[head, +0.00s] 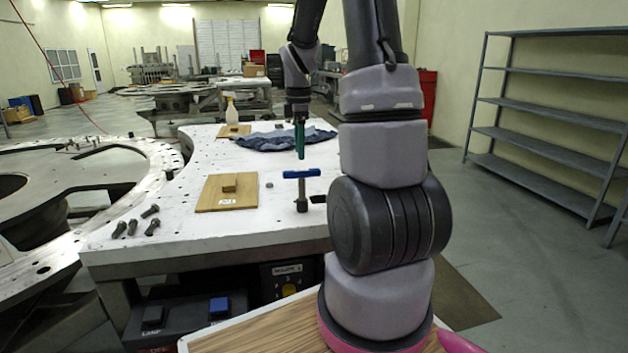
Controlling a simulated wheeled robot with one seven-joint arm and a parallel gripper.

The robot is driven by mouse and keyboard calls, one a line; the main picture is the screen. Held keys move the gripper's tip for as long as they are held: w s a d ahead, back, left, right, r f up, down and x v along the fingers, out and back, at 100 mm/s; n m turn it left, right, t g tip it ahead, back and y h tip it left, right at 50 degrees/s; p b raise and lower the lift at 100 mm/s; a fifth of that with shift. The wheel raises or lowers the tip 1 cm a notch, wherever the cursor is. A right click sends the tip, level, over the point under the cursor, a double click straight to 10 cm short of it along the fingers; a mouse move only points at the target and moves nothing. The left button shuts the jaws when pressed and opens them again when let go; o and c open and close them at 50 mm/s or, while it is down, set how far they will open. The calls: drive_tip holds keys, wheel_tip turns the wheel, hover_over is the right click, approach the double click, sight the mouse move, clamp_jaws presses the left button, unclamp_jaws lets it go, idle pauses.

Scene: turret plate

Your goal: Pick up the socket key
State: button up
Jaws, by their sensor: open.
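The socket key (302,187) is a T-shaped tool with a blue crossbar and a dark grey shaft. It stands upright near the front edge of the white turret plate (250,220). My gripper (300,154) points straight down with its green fingers and appears in line with the blue crossbar, a little above it in the picture. The fingers are open with nothing between them, seen nearly edge-on. A gap shows between the fingertips and the crossbar, but their distance in depth is hard to tell.
A wooden board with a block (228,190) lies left of the key, and several dark bolts (140,221) lie near the left edge. My arm hides the plate's right side.

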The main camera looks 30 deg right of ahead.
sight(302, 177)
drive_tip(key=f, duration=0.3)
drive_tip(key=d+f, duration=0.1)
drive_tip(key=f, duration=0.1)
drive_tip(key=shift+w+f, duration=0.1)
drive_tip(key=shift+w, duration=0.15)
drive_tip(key=shift+s+a+f, duration=0.1)
drive_tip(key=shift+f, duration=1.45)
drive_tip(key=shift+s+a+f, duration=0.1)
drive_tip(key=shift+f, duration=1.4)
drive_tip(key=shift+w, duration=0.1)
clamp_jaws()
